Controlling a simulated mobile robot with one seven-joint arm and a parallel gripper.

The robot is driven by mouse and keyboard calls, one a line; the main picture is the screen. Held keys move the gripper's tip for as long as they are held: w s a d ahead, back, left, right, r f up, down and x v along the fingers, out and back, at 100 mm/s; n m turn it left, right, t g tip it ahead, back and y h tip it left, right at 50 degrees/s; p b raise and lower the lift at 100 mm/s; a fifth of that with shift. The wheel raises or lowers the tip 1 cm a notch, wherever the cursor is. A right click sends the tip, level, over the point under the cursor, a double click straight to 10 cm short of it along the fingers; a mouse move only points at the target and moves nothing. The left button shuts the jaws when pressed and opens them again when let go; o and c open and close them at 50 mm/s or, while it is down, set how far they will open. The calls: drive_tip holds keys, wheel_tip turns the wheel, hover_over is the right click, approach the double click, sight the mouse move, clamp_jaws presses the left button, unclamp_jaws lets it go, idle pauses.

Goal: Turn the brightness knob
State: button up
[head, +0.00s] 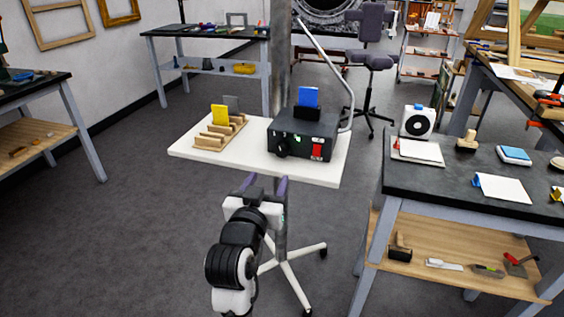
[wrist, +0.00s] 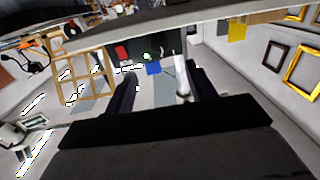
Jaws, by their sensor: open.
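A black control box (head: 312,131) sits on a white stand tray (head: 195,156). A dark round knob (head: 282,151) is at the left of its front face, with a small green light above it and a red switch (head: 317,151) at the right. My gripper (head: 264,184) is open and empty, in front of the tray's near edge, apart from the knob. In the wrist view, which is turned over, its two dark fingers (wrist: 163,72) are spread. The box (wrist: 172,38) and red switch (wrist: 121,53) show beyond them; the knob is not clear there.
A blue block (head: 309,97) stands in a black holder on the box. A wooden rack (head: 219,133) with yellow and grey cards is at the tray's left. A bent grey arm rises behind the box. A dark workbench (head: 450,182) stands close on the right; open floor lies left.

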sight(281, 152)
drive_tip(key=p+x, duration=0.2)
drive_tip(key=x, duration=0.7)
drive_tip(key=shift+w+d+r+p, duration=0.1)
drive_tip(key=shift+w+r+p, duration=0.05)
drive_tip(key=shift+w+p, duration=0.25)
drive_tip(key=shift+x, duration=0.8)
drive_tip(key=c, duration=1)
